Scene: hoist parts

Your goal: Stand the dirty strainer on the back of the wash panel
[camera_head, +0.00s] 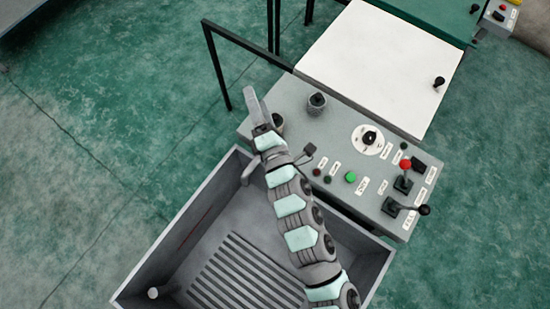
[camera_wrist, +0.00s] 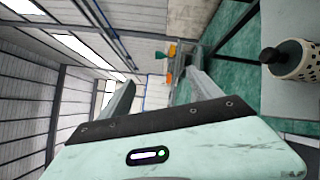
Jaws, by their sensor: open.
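The wash panel (camera_head: 335,140) is a grey slab with labelled controls. A dark grey perforated strainer (camera_head: 317,104) with a black knob stands upright at its back. In the wrist view a strainer (camera_wrist: 300,63) looks beige with dark holes and lies at the right edge. I cannot tell whether it is dirty. A second round grey item (camera_head: 278,120) is on the panel's left end, partly hidden by my wrist, so I cannot tell what it is. My gripper (camera_head: 258,102) is open and empty, left of the strainer; its fingers (camera_wrist: 160,80) also show in the wrist view.
A grey basin (camera_head: 185,222) with a slatted floor lies below my arm. The panel's right side has a dial (camera_head: 370,138), a green button (camera_head: 350,176) and levers (camera_head: 404,183). A black rail (camera_head: 216,65) stands behind the panel, beside a white board (camera_head: 375,65).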

